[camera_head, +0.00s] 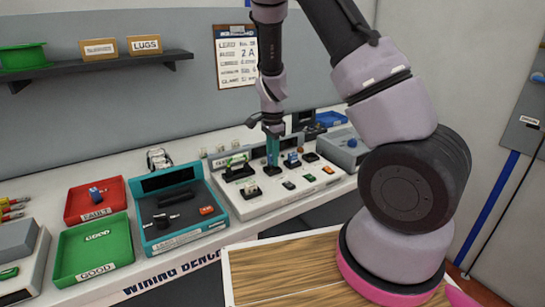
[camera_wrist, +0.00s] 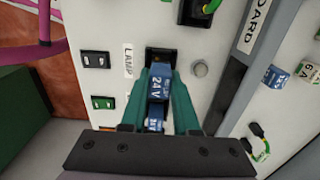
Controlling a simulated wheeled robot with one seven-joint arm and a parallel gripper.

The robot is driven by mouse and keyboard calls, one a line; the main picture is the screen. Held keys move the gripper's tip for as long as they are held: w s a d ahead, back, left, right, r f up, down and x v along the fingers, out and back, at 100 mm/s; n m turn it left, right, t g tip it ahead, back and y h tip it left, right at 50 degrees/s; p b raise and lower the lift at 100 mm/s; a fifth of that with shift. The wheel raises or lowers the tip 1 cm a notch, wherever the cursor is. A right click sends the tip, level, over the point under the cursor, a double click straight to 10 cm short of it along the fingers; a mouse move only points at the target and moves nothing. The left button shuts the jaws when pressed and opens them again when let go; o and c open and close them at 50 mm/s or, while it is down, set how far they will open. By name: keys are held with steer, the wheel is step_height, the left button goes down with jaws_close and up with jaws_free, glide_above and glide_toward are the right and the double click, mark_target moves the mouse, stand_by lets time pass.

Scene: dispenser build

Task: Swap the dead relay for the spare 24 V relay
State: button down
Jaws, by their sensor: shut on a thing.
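My gripper (camera_head: 272,150) is down at the white board (camera_head: 238,205). In the wrist view its teal fingers (camera_wrist: 160,85) are shut on a blue relay marked 24 V (camera_wrist: 160,78). The relay is at a black socket (camera_wrist: 154,54) beside the LAMP label (camera_wrist: 128,60); I cannot tell whether it is fully seated. A second printed blue face shows between the fingers; I cannot tell if it belongs to the same relay. Another blue relay (camera_head: 95,193) lies in the red FAULT tray (camera_head: 72,206).
A green GOOD tray (camera_head: 75,256) and a teal bin (camera_head: 165,241) with dark parts and an orange piece stand left of the board.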

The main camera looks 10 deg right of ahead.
steer(key=shift+s+f, duration=0.1)
steer(key=shift+f, duration=0.85)
stand_by(1.6)
steer(key=c, duration=0.6)
jaws_free()
steer(key=shift+f, duration=0.1)
steer(key=shift+s, duration=0.15)
steer(key=shift+c, duration=0.7)
steer(key=shift+o, duration=0.2)
